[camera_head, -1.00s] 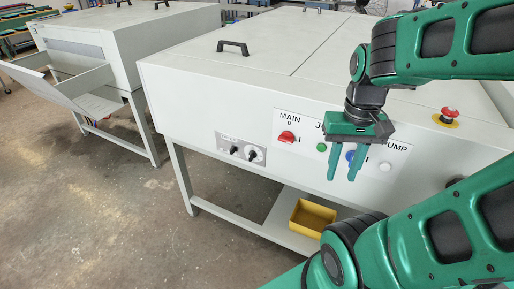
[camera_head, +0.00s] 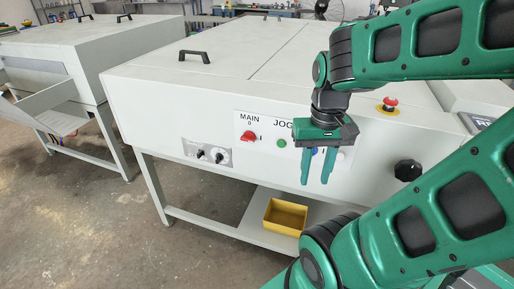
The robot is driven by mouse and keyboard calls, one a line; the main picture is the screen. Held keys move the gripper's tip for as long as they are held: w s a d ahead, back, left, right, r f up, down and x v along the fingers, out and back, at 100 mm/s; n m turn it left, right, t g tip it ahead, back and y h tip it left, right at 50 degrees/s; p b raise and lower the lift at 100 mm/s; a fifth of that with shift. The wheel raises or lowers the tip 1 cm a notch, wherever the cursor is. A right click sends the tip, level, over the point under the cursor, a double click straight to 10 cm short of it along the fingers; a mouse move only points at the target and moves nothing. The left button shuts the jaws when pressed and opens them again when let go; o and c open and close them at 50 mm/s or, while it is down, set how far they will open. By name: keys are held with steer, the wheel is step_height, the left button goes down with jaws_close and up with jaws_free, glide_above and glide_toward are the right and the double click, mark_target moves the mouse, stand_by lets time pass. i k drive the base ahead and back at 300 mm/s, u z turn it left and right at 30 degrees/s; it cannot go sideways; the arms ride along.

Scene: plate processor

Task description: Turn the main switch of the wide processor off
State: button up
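The wide processor (camera_head: 150,90) is the large white cabinet on legs in the middle. Its main switch (camera_head: 249,136) is a red knob under the label MAIN, with a 0 above it and an I at its right. The knob's pointer is too small to read surely. My gripper (camera_head: 318,183) hangs in front of the panel, to the right of the main switch, fingers pointing down. Its two fingers are apart with nothing visible between them. It covers part of the panel right of the green JOG button (camera_head: 281,143).
Two black knobs (camera_head: 209,155) sit left of the main switch. A red emergency button (camera_head: 390,103) and a black round knob (camera_head: 407,170) are to the right. A yellow bin (camera_head: 285,217) stands on the lower shelf. Another white machine (camera_head: 60,50) is at left. Floor at front left is clear.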

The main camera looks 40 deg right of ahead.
mark_target(248, 136)
steer(key=u, duration=0.05)
steer(key=k, duration=1.7)
steer(key=z, duration=0.5)
steer(key=i, duration=1.65)
steer(key=z, duration=0.15)
